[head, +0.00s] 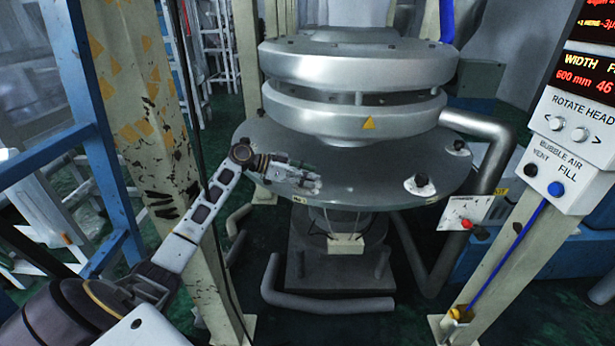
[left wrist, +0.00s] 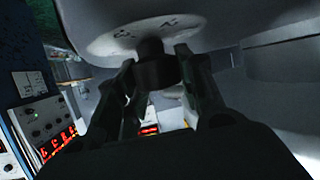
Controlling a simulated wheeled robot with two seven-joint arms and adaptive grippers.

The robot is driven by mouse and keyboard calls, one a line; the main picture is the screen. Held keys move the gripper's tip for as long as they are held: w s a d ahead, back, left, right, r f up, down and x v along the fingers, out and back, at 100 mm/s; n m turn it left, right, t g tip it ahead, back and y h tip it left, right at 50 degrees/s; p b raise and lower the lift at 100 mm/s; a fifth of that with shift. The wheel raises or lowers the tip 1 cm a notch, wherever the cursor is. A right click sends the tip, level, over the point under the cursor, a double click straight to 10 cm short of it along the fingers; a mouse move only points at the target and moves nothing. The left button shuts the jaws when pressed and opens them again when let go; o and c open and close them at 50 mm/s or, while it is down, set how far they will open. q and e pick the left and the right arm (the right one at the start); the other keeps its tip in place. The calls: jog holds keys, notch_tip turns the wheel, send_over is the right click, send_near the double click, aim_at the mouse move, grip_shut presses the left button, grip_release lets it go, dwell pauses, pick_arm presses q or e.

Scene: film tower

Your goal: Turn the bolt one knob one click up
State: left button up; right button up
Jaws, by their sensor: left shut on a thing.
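My left gripper (head: 302,178) reaches in from the left to the front left edge of the round grey metal plate (head: 372,172). In the left wrist view the fingers (left wrist: 156,66) are shut around the sides of a black knob, the bolt one knob (left wrist: 151,68). A pale round dial plate (left wrist: 140,34) with dark marks lies behind the knob. In the head view the gripper hides most of this knob. My right gripper is in neither view.
Another black knob on a white dial (head: 420,184) sits at the plate's front right, and one more (head: 458,147) farther right. A yellow post (head: 150,110) stands beside my left arm. A control panel (head: 575,130) is at right.

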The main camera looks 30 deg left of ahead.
pick_arm(q)
jog(key=o, duration=1)
jog(key=shift+r, duration=0.1)
jog(key=shift+r, duration=4.9)
